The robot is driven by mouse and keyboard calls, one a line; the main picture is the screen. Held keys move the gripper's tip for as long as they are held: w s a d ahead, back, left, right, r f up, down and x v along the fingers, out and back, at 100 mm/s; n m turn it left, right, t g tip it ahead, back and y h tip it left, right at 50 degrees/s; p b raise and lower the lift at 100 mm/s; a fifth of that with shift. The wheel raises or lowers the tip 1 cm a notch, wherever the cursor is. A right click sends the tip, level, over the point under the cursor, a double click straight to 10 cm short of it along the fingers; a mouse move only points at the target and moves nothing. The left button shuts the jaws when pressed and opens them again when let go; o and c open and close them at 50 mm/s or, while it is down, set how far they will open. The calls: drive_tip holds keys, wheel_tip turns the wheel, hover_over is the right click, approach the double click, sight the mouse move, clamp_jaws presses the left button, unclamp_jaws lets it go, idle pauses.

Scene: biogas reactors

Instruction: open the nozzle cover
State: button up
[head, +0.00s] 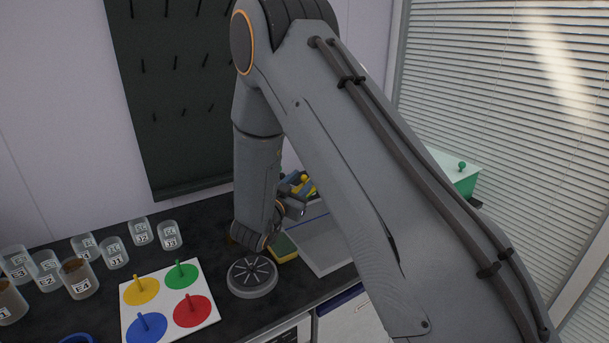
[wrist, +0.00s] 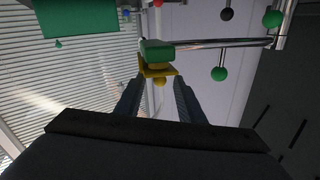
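In the wrist view, the two dark fingers of my gripper (wrist: 158,86) stand apart with a gap between them. A yellow part (wrist: 158,69) with a small yellow ball (wrist: 160,81) shows beyond the fingertips, roughly in line with the gap. A green block (wrist: 157,53) adjoins it, at the end of a grey pipe (wrist: 225,43). I cannot tell for sure which part is the nozzle cover, or whether the fingers touch anything. In the head view, my arm hides most of the gripper; yellow pieces (head: 304,186) show beside the wrist.
A green ball handle (wrist: 219,74) hangs below the pipe. In the head view, a grey round disc (head: 252,276), a sponge (head: 284,248), a coloured peg board (head: 170,303) and several labelled cups (head: 115,252) crowd the dark counter. A green box (head: 462,176) stands right, near the window blinds.

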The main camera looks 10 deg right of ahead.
drive_tip(key=shift+x, duration=1.05)
clamp_jaws()
